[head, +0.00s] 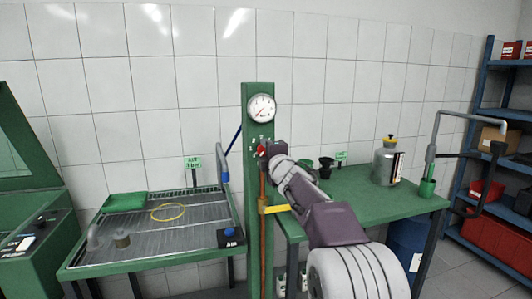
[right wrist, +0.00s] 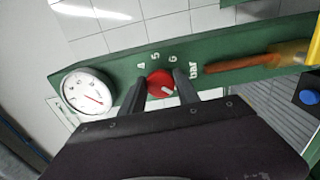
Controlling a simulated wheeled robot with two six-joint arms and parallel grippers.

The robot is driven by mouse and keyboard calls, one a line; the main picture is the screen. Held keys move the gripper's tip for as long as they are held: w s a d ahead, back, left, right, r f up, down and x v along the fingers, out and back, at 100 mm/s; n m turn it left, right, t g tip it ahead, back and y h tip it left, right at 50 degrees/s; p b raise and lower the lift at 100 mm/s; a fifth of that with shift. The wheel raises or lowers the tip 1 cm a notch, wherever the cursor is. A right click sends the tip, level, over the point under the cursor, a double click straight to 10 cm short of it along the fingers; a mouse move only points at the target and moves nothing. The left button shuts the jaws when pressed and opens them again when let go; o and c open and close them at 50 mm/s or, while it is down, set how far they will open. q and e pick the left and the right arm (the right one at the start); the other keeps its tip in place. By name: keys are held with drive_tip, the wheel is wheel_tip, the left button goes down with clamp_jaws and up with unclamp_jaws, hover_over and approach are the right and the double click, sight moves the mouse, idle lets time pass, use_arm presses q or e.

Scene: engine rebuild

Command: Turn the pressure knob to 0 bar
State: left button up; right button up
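The red pressure knob (right wrist: 160,83) is on a green panel post. In the right wrist view the marks 4, 5, 6 and "bar" show beside it, and a small pale mark is on the knob's lower right. My right gripper (right wrist: 160,80) has one finger on each side of the knob, with no clear gap, so it looks shut on it. In the head view the right gripper (head: 264,150) covers most of the knob. The round white gauge (head: 261,107) is above; its red needle also shows in the right wrist view (right wrist: 88,93). My left gripper is out of view.
A yellow handle (head: 274,209) sticks out of the post below the knob, beside a copper-coloured pipe. A washing tray (head: 150,268) with a yellow ring stands at left. A green table (head: 365,196) with a grey canister (head: 386,165) stands at right.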

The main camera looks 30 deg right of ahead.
drive_tip(key=o, duration=0.4)
drive_tip(key=shift+s, duration=0.15)
drive_tip(key=v, duration=0.9)
drive_tip(key=shift+f, duration=0.1)
